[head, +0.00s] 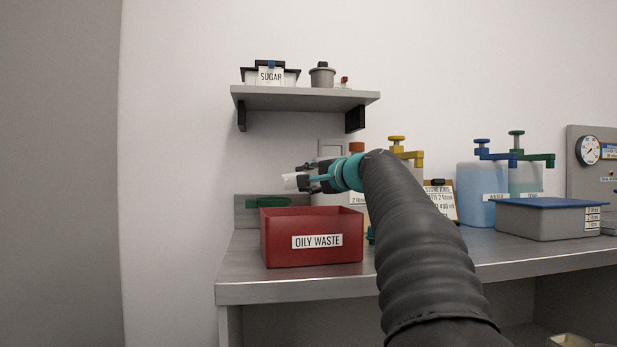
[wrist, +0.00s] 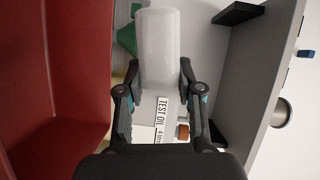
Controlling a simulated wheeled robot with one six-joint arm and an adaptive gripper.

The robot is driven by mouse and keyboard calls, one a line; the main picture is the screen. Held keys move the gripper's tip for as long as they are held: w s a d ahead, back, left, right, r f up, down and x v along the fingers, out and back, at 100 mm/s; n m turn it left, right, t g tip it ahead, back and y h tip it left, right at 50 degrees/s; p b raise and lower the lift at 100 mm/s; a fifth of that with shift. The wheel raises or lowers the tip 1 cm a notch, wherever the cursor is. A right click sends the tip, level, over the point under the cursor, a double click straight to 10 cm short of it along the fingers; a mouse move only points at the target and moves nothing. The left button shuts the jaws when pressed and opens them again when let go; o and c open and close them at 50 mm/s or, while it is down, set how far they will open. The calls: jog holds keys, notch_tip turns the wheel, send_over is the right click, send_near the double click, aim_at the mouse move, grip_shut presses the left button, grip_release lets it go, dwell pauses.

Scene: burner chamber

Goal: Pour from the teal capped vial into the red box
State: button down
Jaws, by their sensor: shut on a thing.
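My gripper (head: 302,179) is shut on a whitish, translucent vial (head: 290,182). The vial lies about sideways, its free end pointing left in the head view. In the wrist view the vial (wrist: 157,45) sits between the two fingers (wrist: 158,72) and reaches out past them. I see no teal cap on it, and no liquid can be made out. The red box (head: 285,250), labelled OILY WASTE, stands on the bench below the gripper and vial. Its open side faces up. In the wrist view the red box (wrist: 60,75) fills the left side; its floor is mostly hidden.
A shelf (head: 305,98) with a SUGAR container (head: 270,75) hangs above. A dark green object (head: 268,202) lies behind the box. Pump containers (head: 482,195) and a grey, blue-lidded box (head: 548,220) stand to the right. The bench's left end (head: 235,275) is clear.

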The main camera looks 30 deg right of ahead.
jog(key=shift+a+r+n+g+h+p, duration=0.2)
jog(key=shift+r+n+g+h+p, duration=0.1)
jog(key=shift+r+n+p, duration=0.7)
jog(key=shift+a+f+n+h+p, duration=0.15)
jog(key=shift+n+h+p, duration=0.15)
jog(key=shift+n+p, duration=0.25)
jog(key=shift+w+a+r+n+g+h+p, duration=0.1)
jog(key=shift+r+n+g+h+p, duration=0.2)
jog(key=shift+r+n+g+p, duration=0.45)
jog(key=shift+a+n+h+p, duration=0.15)
jog(key=shift+n+h+p, duration=0.15)
jog(key=shift+n+p, duration=0.35)
jog(key=n+g+h, duration=0.1)
jog(key=n+h, duration=0.1)
jog(key=n, duration=0.1)
jog(key=shift+a+r+n, duration=0.1)
jog(key=shift+r+n, duration=0.05)
jog(key=shift+n, duration=0.2)
jog(key=shift+n+h, duration=1)
jog(key=shift+n, duration=0.1)
